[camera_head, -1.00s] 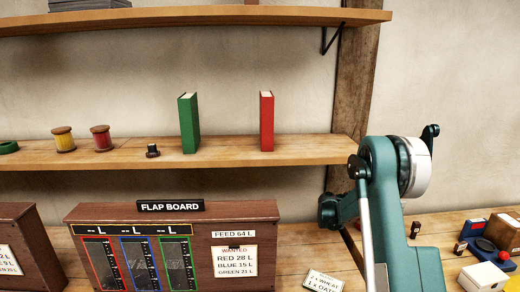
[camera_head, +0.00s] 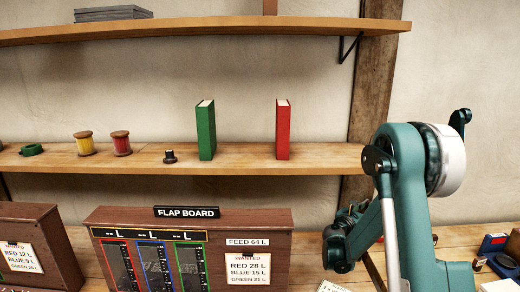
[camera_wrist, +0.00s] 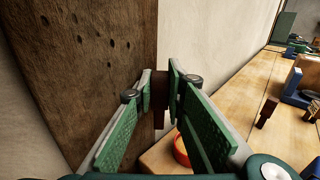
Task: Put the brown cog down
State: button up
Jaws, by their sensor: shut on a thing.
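My gripper (camera_wrist: 162,84) is shut on a dark brown piece (camera_wrist: 160,100), which I take for the brown cog. It shows as a narrow upright strip between the green-padded fingertips in the wrist view, so I cannot make out any teeth. In the head view my gripper (camera_head: 343,240) is right of the flap board, in front of the foot of the wooden post, and the cog cannot be made out there.
The wooden post (camera_wrist: 95,50) stands close on the left in the wrist view. A red rounded thing (camera_wrist: 182,152) lies below the fingers. The flap board (camera_head: 190,250) stands left of my gripper. A shelf (camera_head: 240,158) holds books and spools. A small brown upright piece (camera_wrist: 267,112) stands on the bench.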

jog(key=a+n+t+y, duration=0.2)
jog(key=a+n+y, duration=0.1)
jog(key=a, duration=0.6)
jog(key=a+n+t+y+b, duration=0.1)
jog(key=a+n+t+y, duration=0.1)
jog(key=a+y, duration=0.3)
jog(key=w+a+r+n+t+y, duration=0.1)
jog(key=a+n+y, duration=0.3)
jog(key=a, duration=0.9)
jog(key=shift+a+t+y+b, duration=0.15)
jog(key=shift+t+y+b, duration=0.15)
jog(key=shift+t+y, duration=0.15)
